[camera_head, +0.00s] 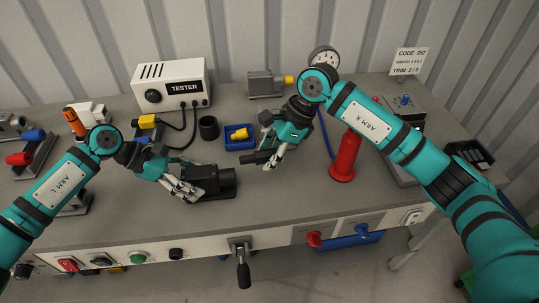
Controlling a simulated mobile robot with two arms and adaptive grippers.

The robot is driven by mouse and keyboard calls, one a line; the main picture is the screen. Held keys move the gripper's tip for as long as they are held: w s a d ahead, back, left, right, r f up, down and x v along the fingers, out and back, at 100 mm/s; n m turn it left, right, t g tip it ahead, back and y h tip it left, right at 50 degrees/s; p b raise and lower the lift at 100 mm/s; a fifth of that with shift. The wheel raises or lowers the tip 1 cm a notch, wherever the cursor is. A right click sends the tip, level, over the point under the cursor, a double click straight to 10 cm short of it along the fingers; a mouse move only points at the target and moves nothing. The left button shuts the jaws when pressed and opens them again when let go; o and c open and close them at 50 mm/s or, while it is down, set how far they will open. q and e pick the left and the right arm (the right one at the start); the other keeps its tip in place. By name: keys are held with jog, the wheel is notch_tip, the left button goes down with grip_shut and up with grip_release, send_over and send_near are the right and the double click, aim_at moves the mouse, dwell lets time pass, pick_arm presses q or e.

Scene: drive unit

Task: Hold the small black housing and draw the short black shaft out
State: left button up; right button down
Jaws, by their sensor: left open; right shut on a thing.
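The small black housing (222,176) sits on a dark base on the grey bench, in the middle of the head view. My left gripper (190,192) is open at the housing's left side, with its fingers beside or around it; I cannot tell whether they touch. My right gripper (273,161) is shut on the short black shaft (252,158), to the upper right of the housing. The shaft lies roughly level, pointing left, and appears apart from the housing. Its gripped end is partly hidden by the fingers.
A blue tray (231,145) with a yellow part and a black cup (208,128) stand behind the housing. A white tester box (169,83) is further back. A red cylinder (344,158) stands right of my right gripper.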

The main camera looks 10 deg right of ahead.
pick_arm(q)
jog(key=v, duration=2.2)
